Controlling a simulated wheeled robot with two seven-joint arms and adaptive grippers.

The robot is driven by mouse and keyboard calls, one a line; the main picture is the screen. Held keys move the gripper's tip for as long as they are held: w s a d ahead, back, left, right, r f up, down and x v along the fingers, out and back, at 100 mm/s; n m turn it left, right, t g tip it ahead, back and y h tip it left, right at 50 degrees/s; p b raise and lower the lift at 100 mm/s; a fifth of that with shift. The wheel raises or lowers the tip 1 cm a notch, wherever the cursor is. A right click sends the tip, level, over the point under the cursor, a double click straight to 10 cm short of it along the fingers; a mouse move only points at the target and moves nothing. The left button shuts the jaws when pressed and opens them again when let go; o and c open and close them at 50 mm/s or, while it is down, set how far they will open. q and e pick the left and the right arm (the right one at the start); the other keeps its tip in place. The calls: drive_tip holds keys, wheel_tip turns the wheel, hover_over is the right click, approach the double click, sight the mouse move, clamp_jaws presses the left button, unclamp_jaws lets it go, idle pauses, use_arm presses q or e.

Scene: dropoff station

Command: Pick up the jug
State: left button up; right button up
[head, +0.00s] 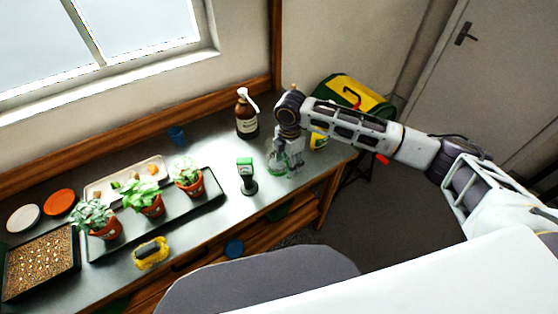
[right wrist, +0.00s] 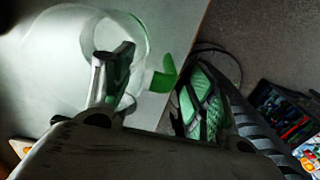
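The jug (head: 276,163) is a clear, green-tinted vessel near the right end of the metal bench. In the right wrist view the jug (right wrist: 88,40) shows as a round clear body with a green tab at its right side. My right gripper (head: 289,161) is at the jug, pointing down. Its fingers (right wrist: 160,62) are spread apart, with one finger overlapping the jug's clear body and the other to the right of the green tab. I cannot tell whether either finger touches it. My left gripper is not in view.
A green-and-black stamp-like object (head: 246,172) stands left of the jug, and a brown pump bottle (head: 246,118) behind it. Potted plants on a black tray (head: 210,200) fill the bench's middle. A yellow-and-green toolbox (head: 352,95) is beyond the bench's right end.

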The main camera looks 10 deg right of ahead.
clamp_jaws()
drive_tip(key=shift+r, duration=0.3)
idle(0.4)
drive_tip(key=shift+r+b, duration=0.35)
drive_tip(key=shift+r, duration=4.4)
